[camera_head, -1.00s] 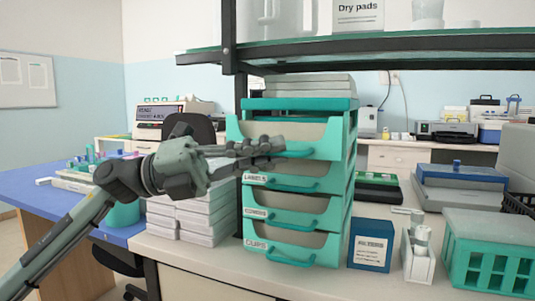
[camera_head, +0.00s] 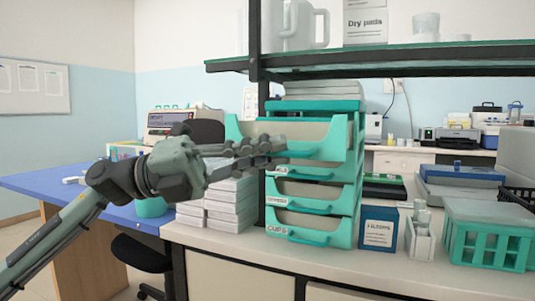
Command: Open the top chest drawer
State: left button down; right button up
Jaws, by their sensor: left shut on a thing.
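The teal drawer chest (camera_head: 357,135) stands on the white bench under a shelf. Its top drawer (camera_head: 312,134) sticks out toward me and to the left, past the drawers below, so it stands partly open. The lower drawers are shut, with teal handles and labels; the lowest reads "CLIPS" (camera_head: 277,231). My left gripper (camera_head: 278,155) comes in from the left and is shut on the top drawer's handle (camera_head: 298,153), at the drawer's front. My right gripper is not in view.
Stacked white boxes (camera_head: 230,203) stand left of the chest. A blue box (camera_head: 377,228), a small white holder (camera_head: 419,237) and a teal basket (camera_head: 488,240) stand to its right. A dark-framed shelf (camera_head: 380,59) runs above. A blue table (camera_head: 55,180) is at the left.

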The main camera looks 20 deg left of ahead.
pick_arm(q)
jog(key=shift+r, duration=0.1)
jog(key=c, duration=1.9)
grip_release()
jog(key=shift+a, duration=0.1)
jog(key=v, duration=1.2)
